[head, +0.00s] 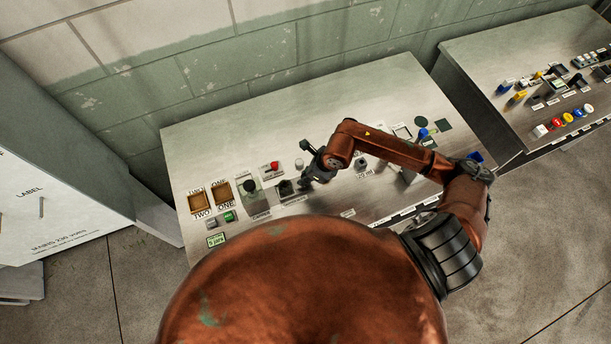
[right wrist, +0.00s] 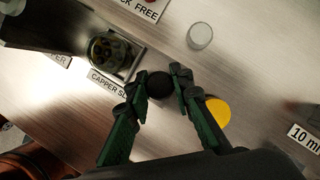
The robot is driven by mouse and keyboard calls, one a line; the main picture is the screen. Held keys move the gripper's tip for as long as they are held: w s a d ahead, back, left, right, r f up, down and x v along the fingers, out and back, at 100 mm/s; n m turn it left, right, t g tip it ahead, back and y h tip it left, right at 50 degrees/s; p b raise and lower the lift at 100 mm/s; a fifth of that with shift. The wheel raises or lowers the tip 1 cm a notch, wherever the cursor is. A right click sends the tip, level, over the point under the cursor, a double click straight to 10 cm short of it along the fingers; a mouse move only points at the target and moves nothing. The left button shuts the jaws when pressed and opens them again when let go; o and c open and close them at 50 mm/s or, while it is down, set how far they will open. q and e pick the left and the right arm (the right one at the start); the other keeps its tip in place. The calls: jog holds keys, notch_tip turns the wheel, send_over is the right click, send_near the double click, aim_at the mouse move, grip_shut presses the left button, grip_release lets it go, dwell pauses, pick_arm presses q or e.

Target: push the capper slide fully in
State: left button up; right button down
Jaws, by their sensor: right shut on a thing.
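The capper slide has a dark metal housing with a round opening (right wrist: 110,52) at the upper left of the right wrist view, beside a label reading "CAPPER SL…" (right wrist: 106,83). A round black knob (right wrist: 160,84) lies to the right of the housing. My right gripper (right wrist: 160,86) has its two green fingers on either side of this knob and is shut on it. In the head view the right gripper (head: 306,181) reaches down at the panel's middle and partly hides the slide (head: 286,188). How far in the slide sits is hard to tell. My left gripper is not in view.
A yellow disc (right wrist: 219,112) lies just right of the fingers, and a clear cylinder (right wrist: 200,36) stands beyond them. On the panel (head: 290,110), a red knob (head: 274,166) and brown square bins (head: 199,200) are left of the gripper. The panel's back strip is clear.

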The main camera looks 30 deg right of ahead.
jog(key=a, duration=0.3)
jog(key=a+b, duration=0.1)
jog(key=a, duration=0.7)
jog(key=shift+w, duration=0.35)
jog(key=shift+a+r, duration=0.1)
jog(key=shift+a, duration=0.05)
jog(key=c, duration=1.8)
grip_release()
jog(key=shift+a, duration=0.15)
jog(key=shift+o, duration=0.6)
jog(key=shift+r, duration=0.15)
jog(key=v, duration=1.1)
jog(key=shift+s+d+r, duration=0.25)
jog(key=shift+d, duration=0.05)
